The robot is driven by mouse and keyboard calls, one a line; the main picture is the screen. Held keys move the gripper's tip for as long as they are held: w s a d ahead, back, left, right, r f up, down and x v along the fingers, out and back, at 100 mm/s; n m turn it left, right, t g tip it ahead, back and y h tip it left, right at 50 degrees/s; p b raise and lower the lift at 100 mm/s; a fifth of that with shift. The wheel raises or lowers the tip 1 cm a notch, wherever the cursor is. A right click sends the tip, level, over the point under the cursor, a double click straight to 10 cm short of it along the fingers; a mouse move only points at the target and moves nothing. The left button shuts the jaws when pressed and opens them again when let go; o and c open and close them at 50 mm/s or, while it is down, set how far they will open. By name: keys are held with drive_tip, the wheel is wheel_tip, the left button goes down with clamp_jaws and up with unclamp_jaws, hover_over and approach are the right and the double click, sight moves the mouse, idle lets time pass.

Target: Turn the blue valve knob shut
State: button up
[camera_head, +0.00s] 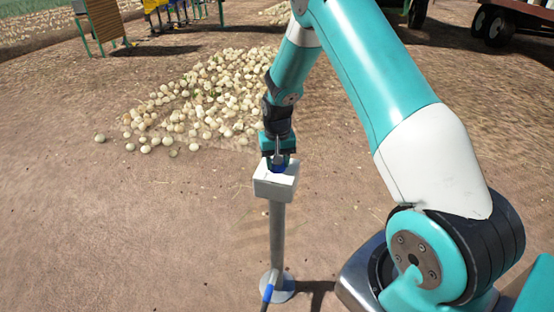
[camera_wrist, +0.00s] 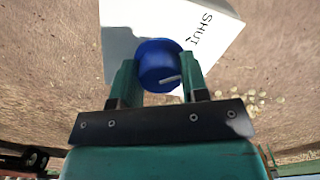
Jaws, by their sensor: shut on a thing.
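The blue valve knob (camera_wrist: 158,62) is round with a pale pointer mark, and sits on a white box (camera_wrist: 116,40) with the word "SHUT" on its face. The pointer mark lies at the knob's lower right and is not lined up with the word in the wrist view. My gripper (camera_wrist: 158,75) is shut on the knob, one finger on each side. In the head view, my gripper (camera_head: 279,160) reaches down onto the white box (camera_head: 275,184), hiding most of the knob (camera_head: 278,168).
The box stands on a grey post (camera_head: 277,235) with a round base (camera_head: 278,288) and a blue hose end (camera_head: 268,293). A heap of onions (camera_head: 215,95) lies behind on bare soil. Machinery and a trailer stand far back. Ground to the left is clear.

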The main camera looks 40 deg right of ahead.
drive_tip(key=shift+n, duration=1.7)
drive_tip(key=o, duration=0.9)
drive_tip(key=shift+o, duration=0.2)
wheel_tip(320, 180, up, 18)
drive_tip(key=shift+f, duration=0.25)
